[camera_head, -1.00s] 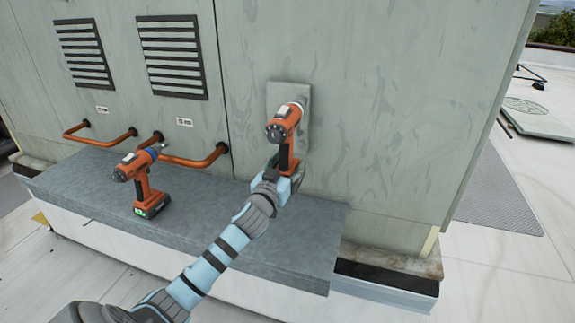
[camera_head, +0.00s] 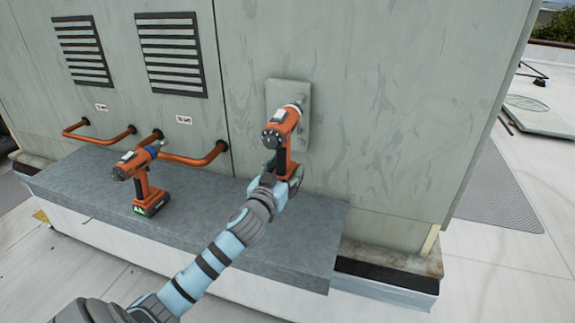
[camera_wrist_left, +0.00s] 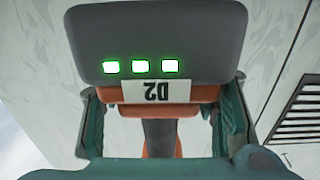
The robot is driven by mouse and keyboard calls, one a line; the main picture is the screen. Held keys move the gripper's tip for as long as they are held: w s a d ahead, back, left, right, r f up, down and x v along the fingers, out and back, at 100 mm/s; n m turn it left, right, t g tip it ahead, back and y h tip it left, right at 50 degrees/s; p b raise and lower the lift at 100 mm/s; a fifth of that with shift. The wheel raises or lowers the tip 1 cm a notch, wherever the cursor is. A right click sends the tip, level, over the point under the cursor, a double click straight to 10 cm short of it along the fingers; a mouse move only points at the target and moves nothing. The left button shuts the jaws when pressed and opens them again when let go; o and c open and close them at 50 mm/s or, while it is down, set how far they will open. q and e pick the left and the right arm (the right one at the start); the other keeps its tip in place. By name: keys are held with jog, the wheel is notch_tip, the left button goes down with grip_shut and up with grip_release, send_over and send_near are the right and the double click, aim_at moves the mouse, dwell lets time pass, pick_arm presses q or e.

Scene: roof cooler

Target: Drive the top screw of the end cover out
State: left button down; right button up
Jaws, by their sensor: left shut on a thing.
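The end cover (camera_head: 304,126) is a pale grey-green plate on the cabinet wall, in the middle of the head view. My left gripper (camera_head: 276,180) is shut on an orange and black drill (camera_head: 282,128) and holds it up in front of the cover. The drill's nose points at the cover's upper right part. The top screw is hidden, and I cannot tell whether the bit touches it. In the left wrist view the drill's grey battery (camera_wrist_left: 160,40) shows three green lights and a D2 label, with gripper parts on both sides. My right gripper is not in view.
A second orange drill (camera_head: 143,178) with a blue collar stands on the grey ledge (camera_head: 220,222) at the left. Copper pipes (camera_head: 195,160) stick out of the wall behind it. Two louvred vents (camera_head: 172,56) are above. The ledge right of that drill is clear.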

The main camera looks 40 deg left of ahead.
aim_at(281, 176)
pick_arm(q)
jog(key=shift+r+v, duration=0.2)
jog(key=shift+v, duration=2.25)
jog(key=shift+d+f, duration=0.1)
jog(key=shift+d, duration=0.05)
